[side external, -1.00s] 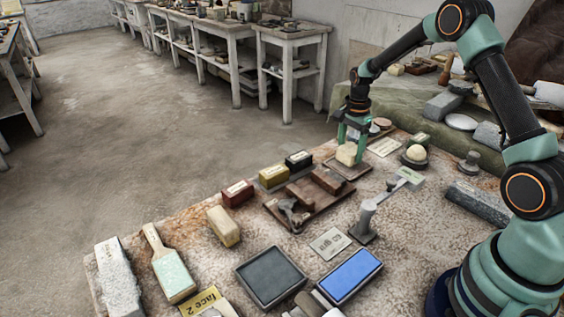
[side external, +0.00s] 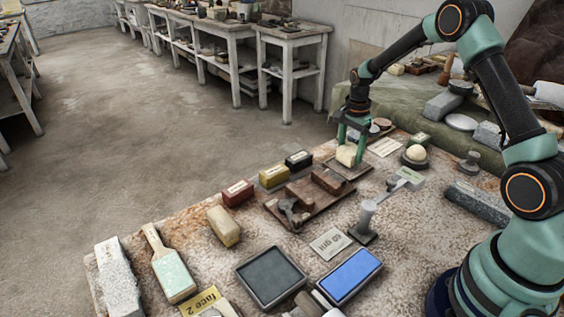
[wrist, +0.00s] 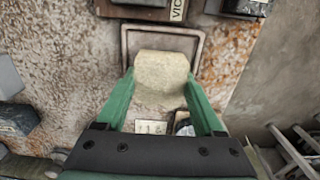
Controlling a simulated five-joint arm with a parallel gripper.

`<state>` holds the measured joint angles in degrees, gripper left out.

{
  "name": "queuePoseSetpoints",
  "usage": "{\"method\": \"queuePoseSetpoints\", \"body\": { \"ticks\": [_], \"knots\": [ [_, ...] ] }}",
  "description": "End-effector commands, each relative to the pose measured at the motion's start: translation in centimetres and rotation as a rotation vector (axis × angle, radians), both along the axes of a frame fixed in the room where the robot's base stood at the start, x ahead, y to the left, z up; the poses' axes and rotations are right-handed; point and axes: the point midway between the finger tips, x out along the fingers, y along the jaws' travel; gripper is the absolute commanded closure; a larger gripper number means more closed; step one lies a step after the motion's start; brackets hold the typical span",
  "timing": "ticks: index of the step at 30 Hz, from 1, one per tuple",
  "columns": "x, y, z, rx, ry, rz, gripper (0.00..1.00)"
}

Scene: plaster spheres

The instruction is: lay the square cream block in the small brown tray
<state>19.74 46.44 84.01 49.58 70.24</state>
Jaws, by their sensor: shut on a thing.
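The square cream block (side external: 346,156) is between my gripper's green fingers at the far end of the bench. My gripper (side external: 351,150) points down and is shut on the block, which also shows in the wrist view (wrist: 160,72). The small brown tray (side external: 350,175) is right under the block. In the wrist view the tray (wrist: 163,42) shows its rim beyond and beside the block. The block looks at or very near the tray floor, but I cannot tell whether it touches.
A round dish with a pale ball (side external: 415,154) stands right of the tray.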

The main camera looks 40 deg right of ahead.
Motion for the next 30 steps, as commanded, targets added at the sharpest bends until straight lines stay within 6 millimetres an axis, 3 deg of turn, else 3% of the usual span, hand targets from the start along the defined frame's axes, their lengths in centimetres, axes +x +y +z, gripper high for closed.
{"method": "queuePoseSetpoints", "body": {
  "ticks": [27, 28, 30],
  "knots": [
    [0.0, 0.0, -1.6, 0.0, -0.001, 0.0, 1.0],
    [0.1, 0.0, -1.6, -0.001, -0.002, 0.0, 0.23],
    [0.1, 0.0, -1.6, -0.001, -0.002, 0.0, 0.0]
  ]
}}
